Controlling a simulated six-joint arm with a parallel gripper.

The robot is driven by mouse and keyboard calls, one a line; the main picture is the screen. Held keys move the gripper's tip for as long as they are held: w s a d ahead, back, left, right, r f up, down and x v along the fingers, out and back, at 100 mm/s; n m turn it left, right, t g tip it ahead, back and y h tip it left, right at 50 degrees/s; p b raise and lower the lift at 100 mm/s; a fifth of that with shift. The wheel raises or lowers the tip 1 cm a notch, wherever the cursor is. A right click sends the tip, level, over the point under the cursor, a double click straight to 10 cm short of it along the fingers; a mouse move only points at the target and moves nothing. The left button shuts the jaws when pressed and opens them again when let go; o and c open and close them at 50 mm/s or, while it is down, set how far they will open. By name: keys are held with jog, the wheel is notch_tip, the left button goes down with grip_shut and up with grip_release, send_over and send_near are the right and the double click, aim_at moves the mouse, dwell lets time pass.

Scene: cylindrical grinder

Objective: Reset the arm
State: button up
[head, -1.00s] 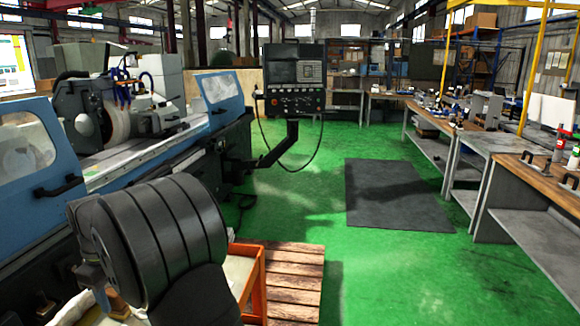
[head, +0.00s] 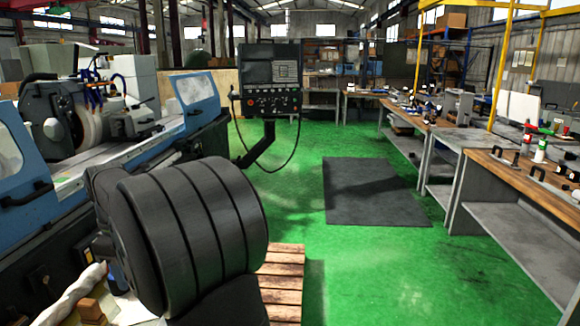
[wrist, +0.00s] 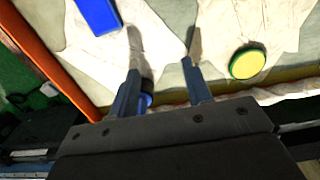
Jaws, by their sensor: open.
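My gripper (wrist: 161,75) shows in the wrist view with its two fingers apart and nothing between them. It is above a tray (wrist: 60,66) with an orange rim, lined with white cloths (wrist: 165,22). How far the fingertips are from the cloth is hard to tell. In the head view my dark arm link fills the lower left and the gripper itself is hidden.
In the wrist view a blue block (wrist: 97,14) lies upper left and a round yellow-green object (wrist: 247,63) right. In the head view the grinder (head: 75,125) and its control panel (head: 270,85) stand left, workbenches (head: 500,170) right.

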jog(key=w+d+m, duration=0.4)
jog(key=w+d, duration=0.1)
jog(key=w, duration=0.7)
jog(key=w+d+m, duration=0.5)
jog(key=w, duration=0.7)
jog(key=w+d+f+m, duration=0.2)
jog(key=d+f+m, duration=0.3)
jog(key=d+f, duration=1.1)
jog(key=shift+d+f, duration=0.25)
jog(key=shift+f, duration=0.05)
